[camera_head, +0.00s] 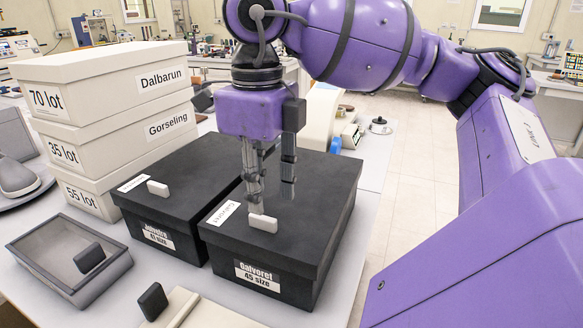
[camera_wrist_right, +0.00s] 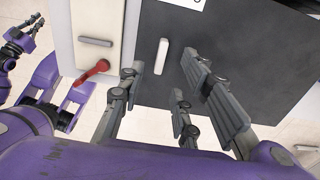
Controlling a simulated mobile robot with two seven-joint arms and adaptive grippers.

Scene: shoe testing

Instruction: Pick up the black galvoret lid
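The black galvoret lid (camera_head: 325,182) sits on the right-hand black box labelled "galvoret 45 size" (camera_head: 260,272). It carries a white label and a small white handle (camera_head: 262,224) near its front edge. My right gripper (camera_head: 272,206) points down over the lid, its fingers apart and close to the handle. In the right wrist view the lid (camera_wrist_right: 235,50) lies beyond the open fingers (camera_wrist_right: 160,82), and the handle (camera_wrist_right: 162,56) shows between them, with nothing visibly gripped. My left gripper is outside the head view; small grey fingers (camera_wrist_right: 24,36) at the wrist view's left edge appear to be its own.
A second black box (camera_head: 185,170) with a white handle stands close on the left. A grey tray (camera_head: 38,245) with a dark block (camera_head: 89,258) lies front left. Floor (camera_head: 405,215) shows to the right of the table.

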